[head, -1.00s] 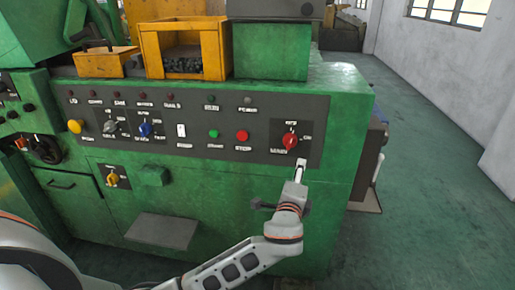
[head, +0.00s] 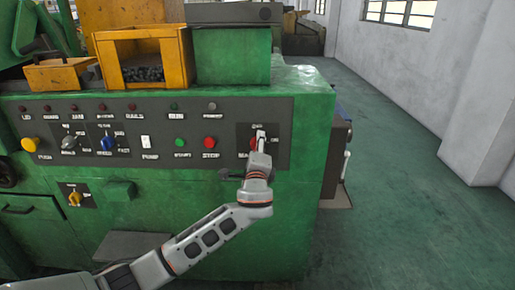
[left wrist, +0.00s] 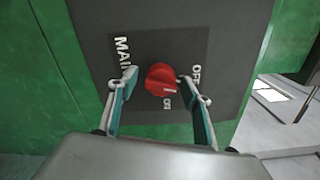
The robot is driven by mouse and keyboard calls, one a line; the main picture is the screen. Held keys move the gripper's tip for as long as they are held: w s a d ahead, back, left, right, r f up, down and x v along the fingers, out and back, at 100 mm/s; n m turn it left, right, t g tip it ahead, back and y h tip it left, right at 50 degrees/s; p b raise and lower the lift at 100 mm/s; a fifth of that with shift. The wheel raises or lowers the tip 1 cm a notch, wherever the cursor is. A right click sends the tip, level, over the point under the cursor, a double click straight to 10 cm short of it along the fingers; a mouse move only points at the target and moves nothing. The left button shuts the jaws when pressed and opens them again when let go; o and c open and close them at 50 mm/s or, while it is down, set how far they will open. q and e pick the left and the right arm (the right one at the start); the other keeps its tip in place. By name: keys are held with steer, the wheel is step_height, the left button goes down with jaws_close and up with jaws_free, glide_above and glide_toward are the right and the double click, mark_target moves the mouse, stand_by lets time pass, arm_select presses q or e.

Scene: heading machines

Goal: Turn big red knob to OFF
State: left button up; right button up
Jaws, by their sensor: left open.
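The big red knob (left wrist: 160,79) shows in the left wrist view on a dark plate marked MAIN, OFF and ON. Its pale pointer mark is turned toward the ON label, which is partly legible. My left gripper (left wrist: 163,92) is open, with one finger on each side of the knob and gaps between the fingers and the knob. In the head view, my left gripper (head: 261,140) is in front of the knob and hides most of it. My right gripper is in neither view.
The dark control panel (head: 225,118) carries a red STOP button (head: 210,142), a green START button (head: 180,142), a blue selector (head: 107,143) and a yellow button (head: 29,144). A yellow bin (head: 113,72) stands on the green machine. Floor to the right is clear.

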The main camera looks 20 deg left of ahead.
arm_select(q)
steer(key=c, duration=1.1)
steer(key=shift+d+n, duration=0.1)
steer(key=shift+n, duration=0.5)
steer(key=shift+c, duration=0.2)
steer(key=shift+o, duration=0.2)
steer(key=shift+n, duration=1.1)
steer(key=o, duration=1.1)
